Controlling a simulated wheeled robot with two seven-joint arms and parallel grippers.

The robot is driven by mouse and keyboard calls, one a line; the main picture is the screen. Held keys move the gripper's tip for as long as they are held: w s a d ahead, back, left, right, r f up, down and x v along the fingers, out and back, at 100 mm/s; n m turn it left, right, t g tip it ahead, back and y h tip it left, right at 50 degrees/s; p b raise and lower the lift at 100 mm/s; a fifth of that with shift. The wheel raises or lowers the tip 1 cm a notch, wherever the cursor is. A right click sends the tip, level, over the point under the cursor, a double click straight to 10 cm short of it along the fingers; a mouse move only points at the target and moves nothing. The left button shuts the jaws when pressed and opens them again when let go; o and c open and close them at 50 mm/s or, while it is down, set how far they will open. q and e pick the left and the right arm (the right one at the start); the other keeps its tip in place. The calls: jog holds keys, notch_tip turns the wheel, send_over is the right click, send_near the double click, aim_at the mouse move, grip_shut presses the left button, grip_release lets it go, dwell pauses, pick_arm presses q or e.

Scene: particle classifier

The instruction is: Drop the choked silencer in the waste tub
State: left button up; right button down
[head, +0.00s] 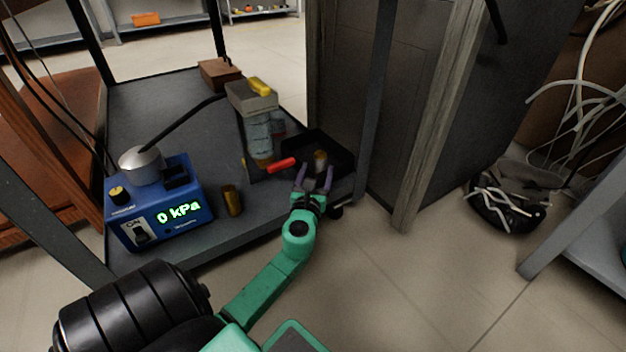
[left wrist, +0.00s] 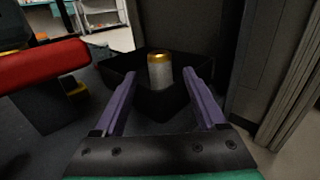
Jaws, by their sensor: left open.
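A small silencer (left wrist: 160,76) with a brass-coloured top and a grey body is upright within the walls of the black tub (left wrist: 115,78) in the left wrist view. In the head view it shows as a small brass and grey cylinder (head: 320,156) over the dark tub (head: 342,148), at the shelf's right end. My left gripper (head: 316,174) is open at the tub's near side. Its purple fingers point at the silencer, one to each side; I cannot tell whether either touches it. A second brass cylinder (head: 232,201) stands on the shelf. My right gripper is not in view.
A red handle (head: 281,165) sticks out left of my gripper, below a device with a clear bowl (head: 258,130). A blue pressure box (head: 165,205) reads 0 kPa. A dark post (head: 376,90) and grey cabinet (head: 345,70) stand close on the right.

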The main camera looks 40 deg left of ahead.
pick_arm(q)
jog(key=v, duration=0.6)
jog(key=shift+p, duration=0.45)
